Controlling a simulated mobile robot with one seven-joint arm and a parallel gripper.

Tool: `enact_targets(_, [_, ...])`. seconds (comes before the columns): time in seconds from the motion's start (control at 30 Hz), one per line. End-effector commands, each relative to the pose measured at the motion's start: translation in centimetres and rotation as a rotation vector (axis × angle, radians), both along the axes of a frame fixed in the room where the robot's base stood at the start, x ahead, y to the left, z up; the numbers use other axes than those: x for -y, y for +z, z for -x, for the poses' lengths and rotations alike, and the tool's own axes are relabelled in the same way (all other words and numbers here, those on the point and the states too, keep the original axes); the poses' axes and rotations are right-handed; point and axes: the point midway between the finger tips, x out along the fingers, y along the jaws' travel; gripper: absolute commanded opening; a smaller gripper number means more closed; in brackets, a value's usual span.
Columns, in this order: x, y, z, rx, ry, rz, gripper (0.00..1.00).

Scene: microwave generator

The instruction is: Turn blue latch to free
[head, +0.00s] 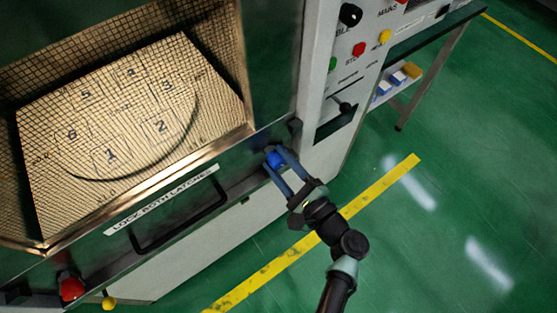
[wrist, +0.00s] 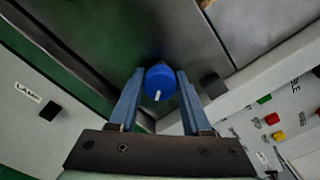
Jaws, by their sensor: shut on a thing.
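The blue latch (head: 275,159) is a round knob at the right end of the lower rail of the microwave door. My gripper (head: 277,164) reaches it from the lower right. In the wrist view the blue latch (wrist: 160,83) shows a white mark pointing down and slightly left. The blue fingers of my gripper (wrist: 158,90) stand one on each side of the knob and are shut on it. In the head view the fingers hide part of the knob.
A black door handle (head: 180,222) sticks out left of the latch, below a "LOCK BOTH LATCHES" label (head: 162,200). A red knob (head: 72,288) is at the lower left. The control panel (head: 358,50) rises at the right. Green floor is open in front.

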Motion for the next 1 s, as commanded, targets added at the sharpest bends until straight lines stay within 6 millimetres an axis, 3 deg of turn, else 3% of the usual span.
enact_targets(0.07, [0.6, -0.2, 0.0, -0.005, -0.017, 0.003, 0.0])
enact_targets(0.1, [0.6, -0.2, 0.0, -0.005, -0.017, 0.003, 0.5])
enact_targets(0.27, [0.4, -0.2, 0.0, -0.004, -0.013, 0.002, 0.77])
enact_targets(0.73, [0.3, -0.1, 0.3, -0.002, -0.005, 0.001, 0.77])
enact_targets(1.0, [3.1, -0.2, 3.9, -0.003, -0.01, 0.001, 0.77])
